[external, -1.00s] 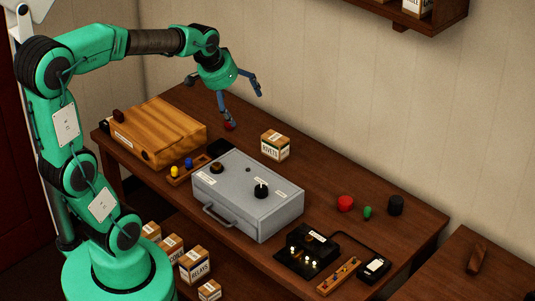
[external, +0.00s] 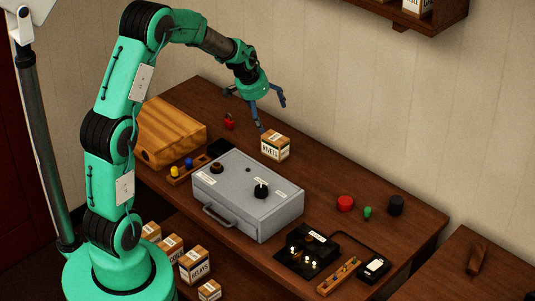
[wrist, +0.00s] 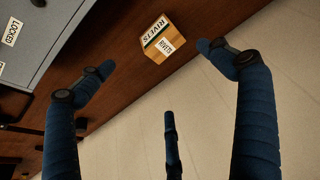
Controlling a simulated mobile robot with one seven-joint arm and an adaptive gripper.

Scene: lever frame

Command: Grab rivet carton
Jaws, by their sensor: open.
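The rivet carton (external: 275,146) is a small tan box with a white label reading RIVETS. It stands on the wooden table behind the grey case. In the wrist view the carton (wrist: 163,40) shows near the top middle, beyond the fingertips. My gripper (external: 271,114) is open and empty, above and slightly left of the carton in the external view. In the wrist view its blue fingers (wrist: 157,72) are spread wide, with the carton in the gap between them and apart from them.
A grey metal case (external: 248,195) stands close in front of the carton. A wooden box (external: 172,133) and a small red object (external: 229,122) lie to the left. Red, green and black knobs (external: 367,206) are to the right.

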